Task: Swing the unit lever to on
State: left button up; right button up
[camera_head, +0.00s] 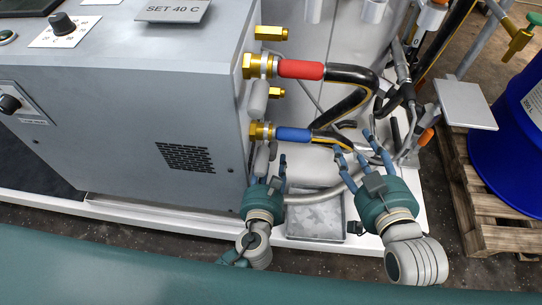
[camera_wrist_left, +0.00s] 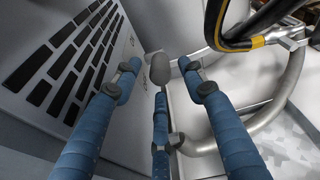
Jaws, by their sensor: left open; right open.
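A light grey rounded lever grip (camera_head: 262,160) is at the right side of the grey unit (camera_head: 120,110), below the blue-sleeved hose end. In the left wrist view a darker grey rounded grip (camera_wrist_left: 160,68) stands on a thin stem beyond my fingertips. My left gripper (camera_head: 270,170) is open around or just short of the lower grip; contact cannot be told. A similar grey grip (camera_head: 258,98) sits higher, between the hose fittings. My right gripper (camera_head: 359,150) is open and empty near the black hose.
A red-sleeved hose end (camera_head: 300,69) and a blue-sleeved one (camera_head: 294,134) stick out on brass fittings above my left gripper. Black hoses (camera_head: 352,78) loop close to my right gripper. A metal tray (camera_head: 316,218) lies between the arms. A blue drum (camera_head: 515,140) stands on a pallet at right.

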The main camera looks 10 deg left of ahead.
pick_arm(q)
jog(key=v, duration=0.9)
jog(key=shift+s+r, duration=0.15)
jog(key=shift+s, duration=0.1)
